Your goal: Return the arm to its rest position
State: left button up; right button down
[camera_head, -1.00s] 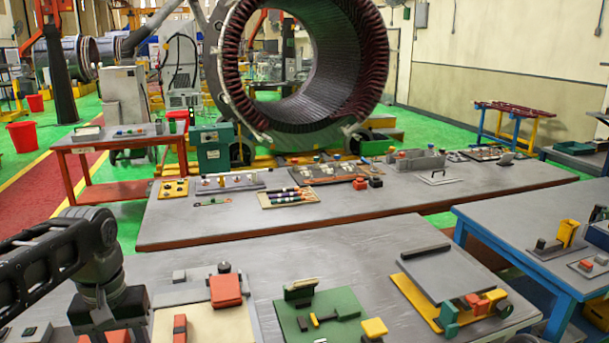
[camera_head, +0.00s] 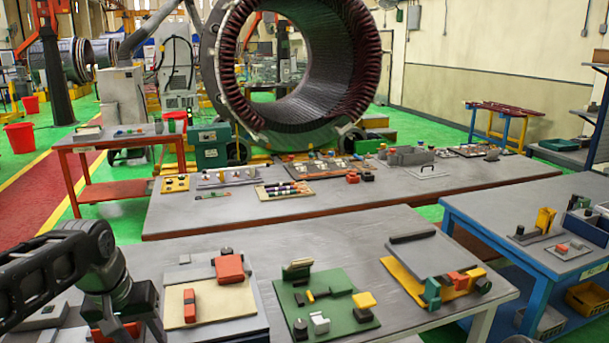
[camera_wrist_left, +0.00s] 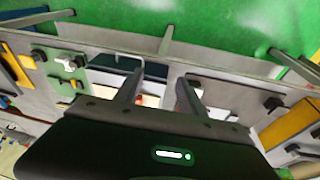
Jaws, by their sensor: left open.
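My left arm enters at the lower left of the head view. Its gripper (camera_head: 125,330) hangs over the left part of the near table (camera_head: 345,240), partly cut off by the bottom edge. In the left wrist view the gripper (camera_wrist_left: 158,95) has two fingers spread apart, with nothing held between them. Table parts show behind the fingers, and I cannot tell the height above them. My right gripper is in neither view.
Near the left gripper lies a beige board (camera_head: 210,303) with red blocks. A green board (camera_head: 325,300) and a yellow-and-grey fixture (camera_head: 430,268) lie further right. A long grey table (camera_head: 400,190) stands beyond, before the large stator ring (camera_head: 225,90). A blue table (camera_head: 500,220) stands at right.

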pick_arm(q)
jog(key=w+d+f+m+t+h, duration=0.1)
jog(key=w+d+f+t+h, duration=0.1)
jog(key=w+d+f, duration=0.55)
jog(key=s+d+f, duration=0.2)
jog(key=d+f, duration=0.2)
jog(key=f, duration=0.5)
jog(key=s+d+f, duration=0.2)
jog(key=d+f, duration=0.1)
jog(key=f, duration=0.7)
jog(key=s+d+f+g+b, duration=0.1)
jog(key=s+d+f, duration=0.3)
jog(key=s+f, duration=0.5)
jog(key=s+d+f+g+h+b, duration=0.1)
jog(key=s+d+f+g, duration=0.2)
jog(key=s+f, duration=0.6)
jog(key=s+d, duration=0.1)
jog(key=s, duration=0.5)
jog(key=shift+s+d+f+h, duration=0.3)
jog(key=shift+s+d+f, duration=0.05)
jog(key=shift+s, duration=0.05)
